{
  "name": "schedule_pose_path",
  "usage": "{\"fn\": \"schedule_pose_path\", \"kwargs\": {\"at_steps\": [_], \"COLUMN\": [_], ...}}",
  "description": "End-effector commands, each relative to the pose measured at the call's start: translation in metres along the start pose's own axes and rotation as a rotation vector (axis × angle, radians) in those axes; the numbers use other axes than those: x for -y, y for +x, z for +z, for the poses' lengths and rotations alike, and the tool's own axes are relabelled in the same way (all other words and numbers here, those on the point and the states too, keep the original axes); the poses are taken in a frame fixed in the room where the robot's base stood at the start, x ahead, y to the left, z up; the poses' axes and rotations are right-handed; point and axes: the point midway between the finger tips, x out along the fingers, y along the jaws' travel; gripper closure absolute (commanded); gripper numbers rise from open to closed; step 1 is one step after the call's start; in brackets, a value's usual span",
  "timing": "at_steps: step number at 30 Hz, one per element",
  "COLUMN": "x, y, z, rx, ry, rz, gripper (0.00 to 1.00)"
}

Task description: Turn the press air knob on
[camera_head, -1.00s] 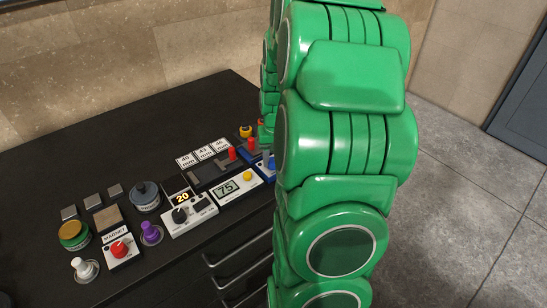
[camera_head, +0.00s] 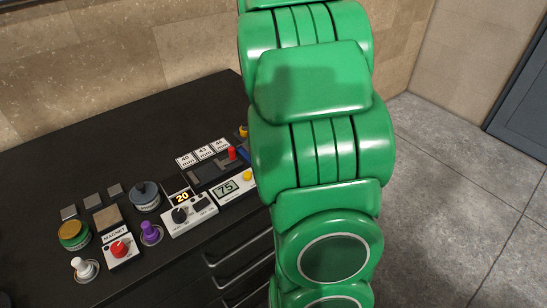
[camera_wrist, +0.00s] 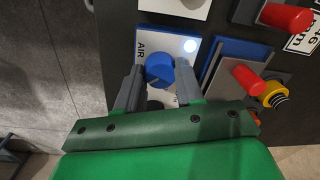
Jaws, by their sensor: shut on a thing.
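The blue air knob (camera_wrist: 159,73) sits on a white panel labelled AIR (camera_wrist: 150,40) in the wrist view. My gripper (camera_wrist: 160,66) has one grey finger on each side of the knob and is shut on it. A round light (camera_wrist: 190,45) on the panel looks bright white. In the head view, my green arm hides the knob, the AIR panel and the gripper.
A red lever (camera_wrist: 250,78) and a yellow-and-black button (camera_wrist: 274,93) lie right of the gripper. In the head view, the black bench (camera_head: 180,110) carries a purple knob (camera_head: 151,232), a red magnet knob (camera_head: 118,248) and a 75 display (camera_head: 226,188).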

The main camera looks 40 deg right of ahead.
Motion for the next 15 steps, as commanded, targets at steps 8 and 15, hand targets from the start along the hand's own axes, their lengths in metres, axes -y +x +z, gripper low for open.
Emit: {"fn": "schedule_pose_path", "kwargs": {"at_steps": [8, 15], "x": [0.0003, 0.0004], "y": [0.0003, 0.0002], "z": [0.0003, 0.0004], "rx": [-0.001, -0.001], "ry": [0.035, 0.035], "rz": [-0.001, -0.001], "gripper": [0.94, 0.94]}}
